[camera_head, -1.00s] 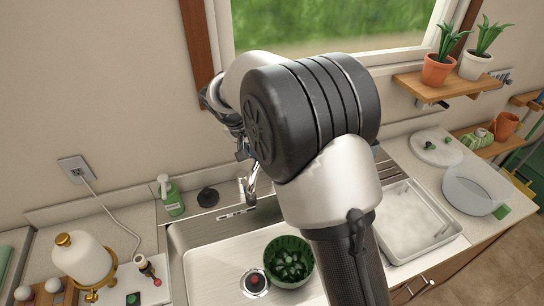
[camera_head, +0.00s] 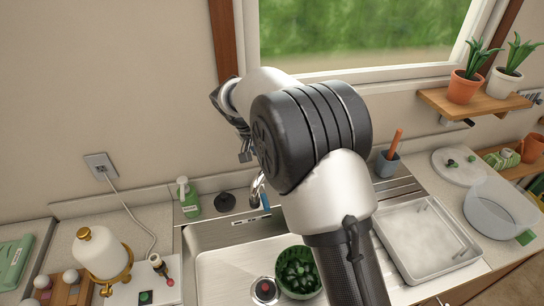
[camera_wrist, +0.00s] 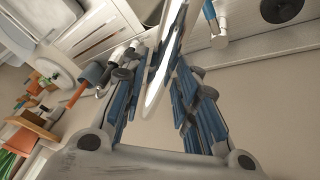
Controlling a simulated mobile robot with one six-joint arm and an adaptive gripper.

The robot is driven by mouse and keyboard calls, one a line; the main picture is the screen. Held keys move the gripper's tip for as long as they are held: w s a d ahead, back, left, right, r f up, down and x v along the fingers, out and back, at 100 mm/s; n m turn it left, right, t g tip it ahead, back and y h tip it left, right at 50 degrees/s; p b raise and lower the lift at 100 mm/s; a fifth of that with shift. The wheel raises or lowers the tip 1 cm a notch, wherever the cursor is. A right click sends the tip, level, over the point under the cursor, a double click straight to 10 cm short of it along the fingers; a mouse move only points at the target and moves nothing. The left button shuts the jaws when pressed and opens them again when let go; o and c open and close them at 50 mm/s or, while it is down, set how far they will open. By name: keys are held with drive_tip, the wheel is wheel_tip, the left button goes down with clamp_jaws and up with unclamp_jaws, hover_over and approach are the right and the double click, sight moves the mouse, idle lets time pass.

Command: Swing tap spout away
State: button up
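The chrome tap spout (camera_head: 257,188) rises at the back edge of the sink, partly hidden by my arm, with a blue part (camera_head: 265,203) beside it. In the wrist view, a chrome fitting with a blue part (camera_wrist: 209,11) shows near the top. My gripper (camera_head: 244,156) hangs above and slightly left of the tap; my arm hides much of it. In the wrist view, my gripper's blue-padded fingers (camera_wrist: 168,80) stand apart. A bright shiny strip (camera_wrist: 156,90) shows between them, apparently the spout. I cannot tell whether they touch it.
A green bowl (camera_head: 318,284) stands in the sink (camera_head: 215,250). A green soap bottle (camera_head: 188,198) and black disc (camera_head: 225,203) are left of the tap. A cup with an orange stick (camera_head: 388,164) and a white tray (camera_head: 455,262) are right. The window (camera_head: 360,40) is behind.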

drive_tip(key=shift+o, duration=1.1)
drive_tip(key=v, duration=1.2)
